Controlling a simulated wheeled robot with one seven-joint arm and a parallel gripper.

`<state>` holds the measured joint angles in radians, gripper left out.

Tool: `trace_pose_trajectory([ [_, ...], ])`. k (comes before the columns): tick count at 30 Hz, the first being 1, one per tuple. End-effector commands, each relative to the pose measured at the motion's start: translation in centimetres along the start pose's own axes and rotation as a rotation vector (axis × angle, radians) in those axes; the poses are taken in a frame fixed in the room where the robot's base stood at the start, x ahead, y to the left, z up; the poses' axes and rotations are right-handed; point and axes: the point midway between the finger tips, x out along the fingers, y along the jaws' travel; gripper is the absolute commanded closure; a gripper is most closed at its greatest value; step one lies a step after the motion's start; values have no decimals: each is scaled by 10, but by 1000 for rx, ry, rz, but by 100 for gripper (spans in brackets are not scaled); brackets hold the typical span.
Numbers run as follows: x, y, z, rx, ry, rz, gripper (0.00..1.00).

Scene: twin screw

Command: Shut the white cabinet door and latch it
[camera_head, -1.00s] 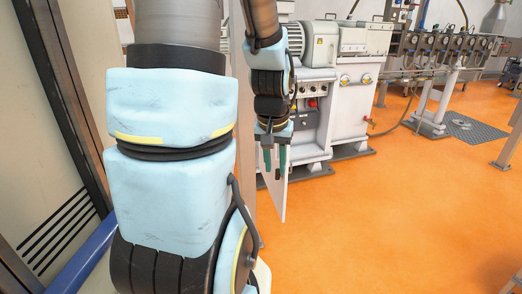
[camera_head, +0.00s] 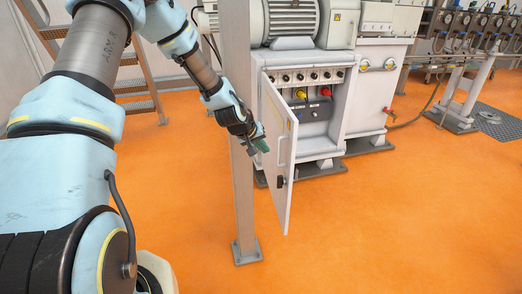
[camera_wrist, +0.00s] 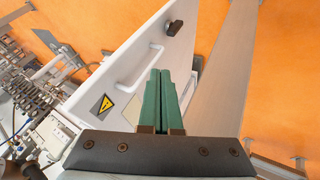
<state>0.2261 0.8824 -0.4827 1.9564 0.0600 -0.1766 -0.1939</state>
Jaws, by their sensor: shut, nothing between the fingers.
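The white cabinet door (camera_head: 277,150) stands open, swung out from the front of the white machine cabinet (camera_head: 315,90). A black latch handle (camera_head: 280,181) is near its free edge. In the wrist view, the door (camera_wrist: 120,70) shows a white bar handle (camera_wrist: 141,68), the black latch (camera_wrist: 180,27) and a yellow warning label (camera_wrist: 102,104). My gripper (camera_head: 263,146) is beside the door's left side. Its green fingers (camera_wrist: 166,76) are together with nothing between them, in front of the door in the wrist view. I cannot tell whether they touch it.
A grey post (camera_head: 242,200) stands left of the door, close to my forearm. The open cabinet shows a panel with knobs and red and yellow parts (camera_head: 325,92). A metal stair (camera_head: 135,85) is at the back left. The orange floor (camera_head: 400,220) is clear at right.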

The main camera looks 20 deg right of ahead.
Motion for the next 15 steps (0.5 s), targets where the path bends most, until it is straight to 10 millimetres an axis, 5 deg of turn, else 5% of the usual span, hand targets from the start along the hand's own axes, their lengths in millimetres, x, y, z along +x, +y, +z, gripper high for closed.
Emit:
trace_pose_trajectory([
  [15, 94, 0, 1, 2, -2, -3, 100],
])
